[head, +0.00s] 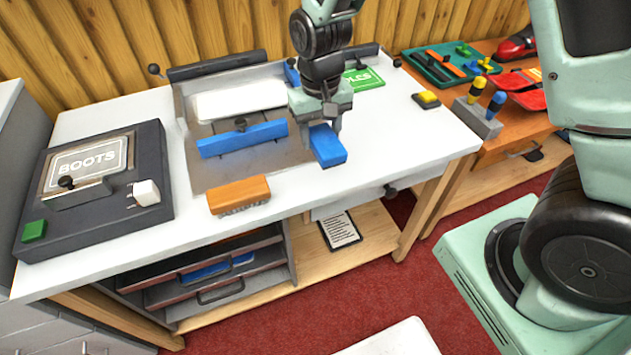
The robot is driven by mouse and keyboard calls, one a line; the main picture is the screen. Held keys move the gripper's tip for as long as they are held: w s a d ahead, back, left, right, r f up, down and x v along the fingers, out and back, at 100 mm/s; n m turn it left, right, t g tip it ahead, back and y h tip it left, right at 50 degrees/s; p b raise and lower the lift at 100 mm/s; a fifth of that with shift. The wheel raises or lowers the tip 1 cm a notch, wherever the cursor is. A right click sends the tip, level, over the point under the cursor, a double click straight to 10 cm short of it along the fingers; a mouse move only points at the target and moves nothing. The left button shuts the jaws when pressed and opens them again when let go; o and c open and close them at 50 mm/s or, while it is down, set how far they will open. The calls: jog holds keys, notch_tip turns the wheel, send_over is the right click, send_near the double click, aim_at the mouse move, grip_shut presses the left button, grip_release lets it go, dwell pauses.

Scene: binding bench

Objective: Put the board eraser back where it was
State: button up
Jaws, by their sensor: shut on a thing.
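A blue block (328,148), which looks like the board eraser, is between the fingers of my gripper (322,124). My gripper points down and is shut on its upper part. The block is over the white bench top (400,140), right of the grey metal bed with the blue bar. I cannot tell whether its underside touches the bench. The fingers hide part of its far end.
An orange bristle brush (239,195) lies left of the block. The grey metal bed (205,178) carries a blue bar (243,138). A dark BOOTS device (95,185) stands left. A green SOLES card (362,80) and yellow-topped block (427,98) lie right.

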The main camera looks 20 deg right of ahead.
aim_at(320, 131)
notch_tip(320, 131, down, 8)
jog(key=shift+f, duration=0.1)
dwell(0.4)
jog(key=shift+f, duration=0.2)
jog(key=o, duration=1.3)
jog(key=shift+r, duration=0.15)
jog(key=r, duration=1.1)
jog(key=shift+w+r, duration=0.2)
jog(key=shift+r, duration=0.15)
jog(key=s+a+r+n, duration=0.2)
jog(key=s, duration=0.5)
jog(key=s+a+r+n, duration=0.2)
jog(key=s+r+n, duration=0.1)
jog(key=s, duration=0.5)
jog(key=s+a+r+n, duration=0.2)
jog(key=s+r, duration=0.1)
jog(key=s, duration=0.4)
jog(key=shift+s+a+n+y, duration=0.1)
jog(key=shift+s+n+y, duration=0.2)
jog(key=shift+s, duration=0.05)
